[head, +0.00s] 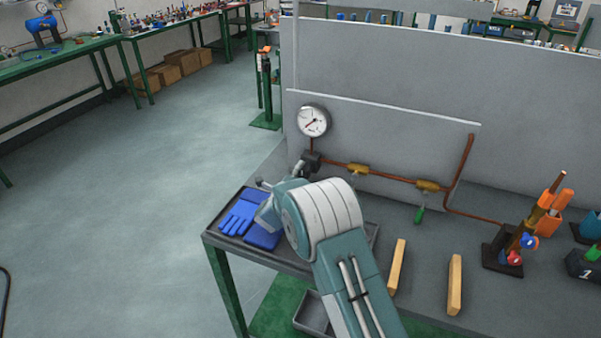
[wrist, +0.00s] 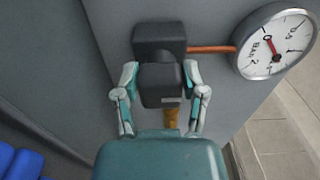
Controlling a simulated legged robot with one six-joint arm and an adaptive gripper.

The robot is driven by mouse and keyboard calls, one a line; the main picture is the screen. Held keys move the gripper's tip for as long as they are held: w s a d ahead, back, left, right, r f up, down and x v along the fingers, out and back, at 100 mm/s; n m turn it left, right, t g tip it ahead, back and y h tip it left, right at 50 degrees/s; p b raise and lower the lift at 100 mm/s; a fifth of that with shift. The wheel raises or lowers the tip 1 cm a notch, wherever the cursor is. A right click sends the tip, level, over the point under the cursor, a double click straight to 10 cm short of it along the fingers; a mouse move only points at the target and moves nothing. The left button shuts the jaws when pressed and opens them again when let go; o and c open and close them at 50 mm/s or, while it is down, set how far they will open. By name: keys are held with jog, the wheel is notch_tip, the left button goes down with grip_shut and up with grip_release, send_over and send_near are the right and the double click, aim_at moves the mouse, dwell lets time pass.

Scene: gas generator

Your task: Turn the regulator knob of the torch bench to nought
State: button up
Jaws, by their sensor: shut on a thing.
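The black regulator knob (wrist: 162,86) stands out from its dark block in the wrist view. My gripper (wrist: 160,74) has one finger on each side of the knob and is shut on it. In the head view the dark regulator (head: 311,158) sits at the left end of the copper pipe, and my gripper (head: 299,168) reaches it, partly hidden by my arm. The round white pressure gauge (head: 313,121) is above the regulator; it also shows in the wrist view (wrist: 272,42), marked BAR. Its needle points lower left in the head view; the exact reading is too small to tell.
A tray (head: 228,247) with blue gloves (head: 238,217) lies below my arm. Two wooden bars (head: 455,284) and a torch stand (head: 503,257) are right.

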jog(key=shift+a+f, duration=0.15)
jog(key=shift+f, duration=0.1)
jog(key=o, duration=1.1)
jog(key=shift+a, duration=0.1)
jog(key=shift+o, duration=0.2)
jog(key=shift+r, duration=0.1)
jog(key=shift+s, duration=0.25)
jog(key=v, duration=1.1)
jog(key=shift+s+a, duration=0.2)
